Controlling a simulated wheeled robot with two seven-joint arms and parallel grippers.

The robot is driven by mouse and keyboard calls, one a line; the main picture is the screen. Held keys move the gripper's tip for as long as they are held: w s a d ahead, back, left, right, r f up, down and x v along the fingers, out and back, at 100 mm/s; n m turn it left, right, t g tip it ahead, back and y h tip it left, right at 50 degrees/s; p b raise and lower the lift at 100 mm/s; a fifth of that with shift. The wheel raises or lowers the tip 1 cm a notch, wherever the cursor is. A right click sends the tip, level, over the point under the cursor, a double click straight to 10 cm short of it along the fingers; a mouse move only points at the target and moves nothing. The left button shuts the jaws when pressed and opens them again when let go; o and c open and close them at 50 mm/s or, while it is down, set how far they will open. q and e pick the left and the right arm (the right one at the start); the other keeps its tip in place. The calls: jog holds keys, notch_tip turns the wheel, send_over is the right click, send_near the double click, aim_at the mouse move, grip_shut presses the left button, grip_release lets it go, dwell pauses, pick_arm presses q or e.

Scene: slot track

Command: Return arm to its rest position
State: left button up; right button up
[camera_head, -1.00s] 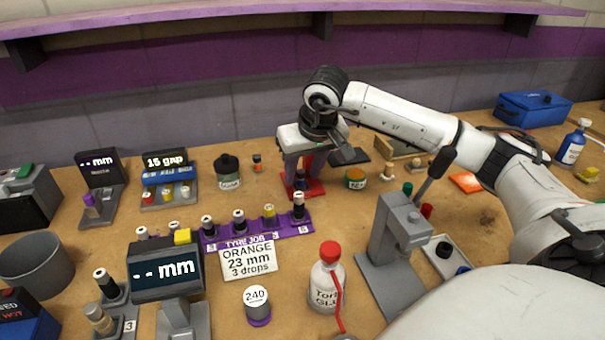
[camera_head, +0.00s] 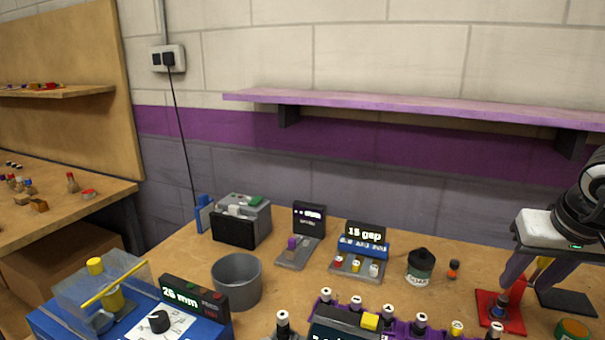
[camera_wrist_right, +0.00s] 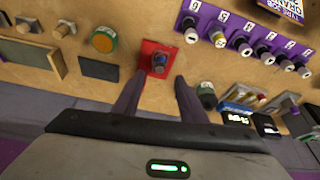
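My right gripper (camera_head: 527,287) is at the right edge of the head view, with its white body above and its two purple fingers pointing down. A small dark round part stands on the plate (camera_wrist_right: 159,62). Most of my right arm is outside the head view. My left arm and gripper are not in view.
A black-capped jar (camera_head: 420,268), a "15 gap" rack (camera_head: 362,252) and a small display stand (camera_head: 300,240) are left of the gripper. A grey bin (camera_head: 237,282) and a blue machine (camera_head: 190,310) are farther left. A purple shelf (camera_head: 400,108) runs along the wall.

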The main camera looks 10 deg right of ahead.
aim_at(506, 302)
jog(key=x, duration=1)
jog(key=shift+f, duration=0.2)
jog(key=shift+r, duration=0.25)
